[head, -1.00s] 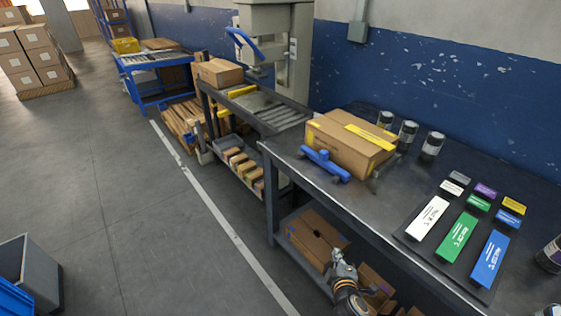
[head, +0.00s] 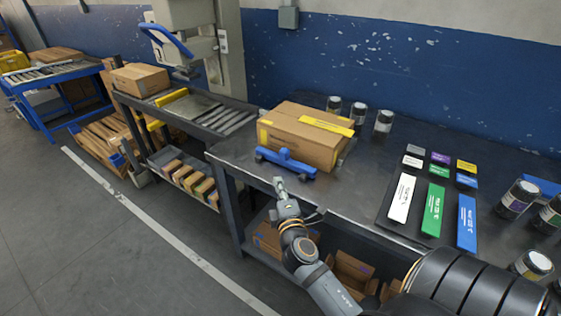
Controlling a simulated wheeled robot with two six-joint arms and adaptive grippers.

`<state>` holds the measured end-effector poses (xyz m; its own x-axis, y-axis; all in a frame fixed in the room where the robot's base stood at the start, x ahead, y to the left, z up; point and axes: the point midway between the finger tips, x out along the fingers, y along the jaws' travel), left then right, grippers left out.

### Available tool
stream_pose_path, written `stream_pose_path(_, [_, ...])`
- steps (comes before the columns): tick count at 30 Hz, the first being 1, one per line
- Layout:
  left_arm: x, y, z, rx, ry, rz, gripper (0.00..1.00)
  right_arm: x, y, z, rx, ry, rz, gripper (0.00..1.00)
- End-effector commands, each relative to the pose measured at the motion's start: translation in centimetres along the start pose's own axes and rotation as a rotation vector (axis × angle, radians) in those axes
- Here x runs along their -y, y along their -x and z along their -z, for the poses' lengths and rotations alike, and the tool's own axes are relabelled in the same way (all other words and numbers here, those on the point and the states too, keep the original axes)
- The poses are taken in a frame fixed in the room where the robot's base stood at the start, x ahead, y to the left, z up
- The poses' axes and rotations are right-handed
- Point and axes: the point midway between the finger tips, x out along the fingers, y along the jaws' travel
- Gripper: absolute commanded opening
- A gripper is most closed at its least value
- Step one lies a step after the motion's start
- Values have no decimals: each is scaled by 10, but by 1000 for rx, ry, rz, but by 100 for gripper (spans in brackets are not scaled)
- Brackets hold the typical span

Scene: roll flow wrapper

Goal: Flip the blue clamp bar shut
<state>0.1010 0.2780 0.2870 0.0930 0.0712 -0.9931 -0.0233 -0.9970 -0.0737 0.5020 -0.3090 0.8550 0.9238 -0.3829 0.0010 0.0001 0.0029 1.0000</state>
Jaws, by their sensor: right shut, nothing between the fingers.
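A blue bar (head: 286,162) with a short raised stem and dark end pieces lies on the grey workbench (head: 360,190), along the near side of a taped cardboard box (head: 305,132). A second blue bar, shaped like a handle (head: 167,41), stands raised and tilted on the grey machine behind. I cannot tell from its look alone which one is the clamp bar. My right gripper (head: 279,184) is shut and empty at the bench's front edge, just on the near side of the blue bar and apart from it. My left gripper is out of view.
White, green and blue label strips (head: 433,209) lie on a dark mat to the right. Several cans (head: 382,122) stand behind the box and at the right. A roller conveyor (head: 215,115) with another box is at left. Bare bench lies between bar and mat.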

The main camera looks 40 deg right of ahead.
Motion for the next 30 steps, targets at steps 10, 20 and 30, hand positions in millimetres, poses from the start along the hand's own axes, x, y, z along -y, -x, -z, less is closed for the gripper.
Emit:
stream_pose_path(10, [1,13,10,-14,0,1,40,-3,-76,0,1,-1,-2,0])
stream_pose_path(20, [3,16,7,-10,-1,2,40,0,-100,-27,-1,-1,1,0])
stream_pose_path(30, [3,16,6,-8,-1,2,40,0,-101,-28,-1,-2,1,0])
